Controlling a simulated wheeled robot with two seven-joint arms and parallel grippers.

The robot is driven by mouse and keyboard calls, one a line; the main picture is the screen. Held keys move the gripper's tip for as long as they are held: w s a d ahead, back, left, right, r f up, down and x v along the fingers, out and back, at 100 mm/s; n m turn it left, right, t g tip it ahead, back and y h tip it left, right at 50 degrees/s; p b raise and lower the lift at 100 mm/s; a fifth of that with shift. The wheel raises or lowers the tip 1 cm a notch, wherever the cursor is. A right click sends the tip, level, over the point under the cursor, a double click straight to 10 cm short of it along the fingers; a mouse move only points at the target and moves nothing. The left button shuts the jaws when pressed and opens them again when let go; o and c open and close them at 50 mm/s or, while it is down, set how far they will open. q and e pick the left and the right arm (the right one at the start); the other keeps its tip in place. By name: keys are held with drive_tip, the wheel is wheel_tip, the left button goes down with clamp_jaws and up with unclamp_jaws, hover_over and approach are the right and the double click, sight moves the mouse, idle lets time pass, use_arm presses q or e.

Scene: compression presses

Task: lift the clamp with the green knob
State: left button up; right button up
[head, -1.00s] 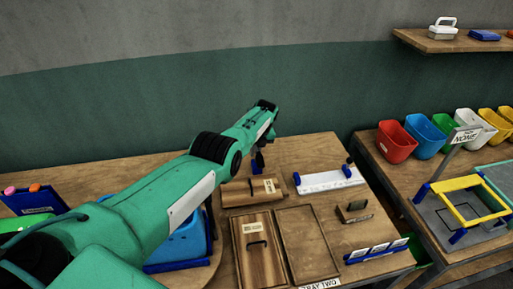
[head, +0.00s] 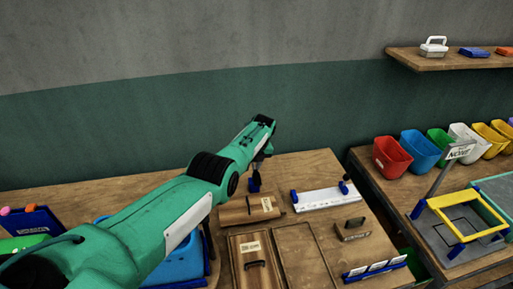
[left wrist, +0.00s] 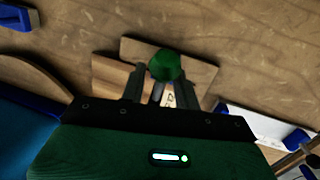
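The green knob (left wrist: 166,66) shows in the left wrist view, on top of a clamp with a wooden board (left wrist: 200,75). My left gripper (left wrist: 161,80) has its two dark fingers apart, one on each side of the knob; a gap shows on the left side. I cannot tell whether either finger touches it. In the head view my left gripper (head: 257,172) points down at the back of the table, behind a labelled wooden piece (head: 250,209). The knob is hidden there. My right gripper is not in view.
A white bar with blue ends (head: 322,198) lies to the right of the gripper. In front are a wooden lid with a handle (head: 252,262) and a shallow wooden tray (head: 302,227). Coloured bins (head: 392,157) and a yellow frame (head: 466,214) stand on the right-hand table.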

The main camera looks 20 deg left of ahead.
use_arm(q)
wheel_tip(320, 180, up, 12)
drive_tip(key=d, duration=0.2)
drive_tip(key=shift+w, duration=0.4)
drive_tip(key=shift+f, duration=0.1)
